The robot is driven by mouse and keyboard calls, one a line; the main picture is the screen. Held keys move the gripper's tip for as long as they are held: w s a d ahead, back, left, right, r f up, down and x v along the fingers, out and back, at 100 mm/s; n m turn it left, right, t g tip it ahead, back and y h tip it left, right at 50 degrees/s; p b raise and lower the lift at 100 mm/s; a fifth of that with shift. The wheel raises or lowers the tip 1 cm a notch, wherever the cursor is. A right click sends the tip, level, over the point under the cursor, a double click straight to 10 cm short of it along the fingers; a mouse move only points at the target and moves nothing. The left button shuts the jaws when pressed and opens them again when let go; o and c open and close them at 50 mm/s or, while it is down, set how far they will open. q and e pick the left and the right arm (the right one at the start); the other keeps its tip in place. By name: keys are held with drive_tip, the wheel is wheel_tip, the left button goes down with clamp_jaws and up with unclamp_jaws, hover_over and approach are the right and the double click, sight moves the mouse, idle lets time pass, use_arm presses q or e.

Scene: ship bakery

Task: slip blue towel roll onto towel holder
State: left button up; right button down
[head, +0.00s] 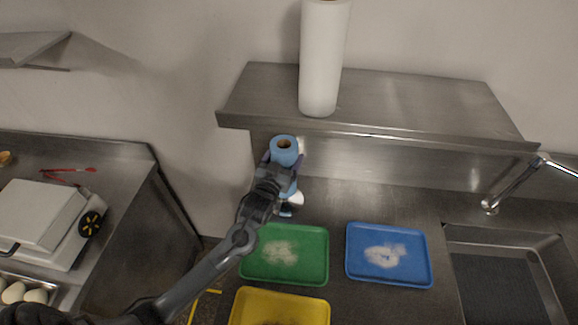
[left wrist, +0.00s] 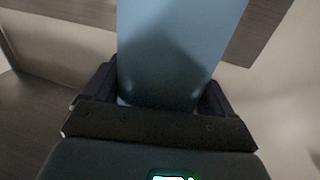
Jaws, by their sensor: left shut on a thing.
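The blue towel roll (head: 285,145) is upright in front of the shelf, with its brown core opening facing up. My left gripper (head: 281,164) is shut on it, with the arm reaching up from the lower left. In the left wrist view the blue roll (left wrist: 180,50) fills the space between the two dark fingers of the left gripper (left wrist: 158,95). A tall white roll (head: 324,55) stands on the shelf behind, to the right. I cannot clearly make out the towel holder. Small white and bluish parts (head: 297,199) show below the gripper, partly hidden by it. My right gripper is not in view.
A metal shelf (head: 420,100) overhangs the counter. Green (head: 316,240), blue (head: 419,271) and yellow (head: 318,312) trays lie on the counter, the green and blue ones with white powder. A faucet (head: 520,182) and sink are at right. A white appliance (head: 35,215) is at left.

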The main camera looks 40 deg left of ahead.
use_arm(q)
drive_tip(key=shift+f+b, duration=2.65)
drive_tip(key=shift+f, duration=0.2)
drive_tip(key=shift+r+p, duration=0.1)
drive_tip(key=shift+p, duration=0.25)
drive_tip(key=shift+p, duration=0.3)
drive_tip(key=shift+f+b, duration=0.35)
drive_tip(key=shift+f, duration=0.3)
drive_tip(key=o, duration=0.9)
drive_tip(key=shift+c, duration=0.2)
drive_tip(key=shift+s+d, duration=0.1)
drive_tip(key=shift+s, duration=0.05)
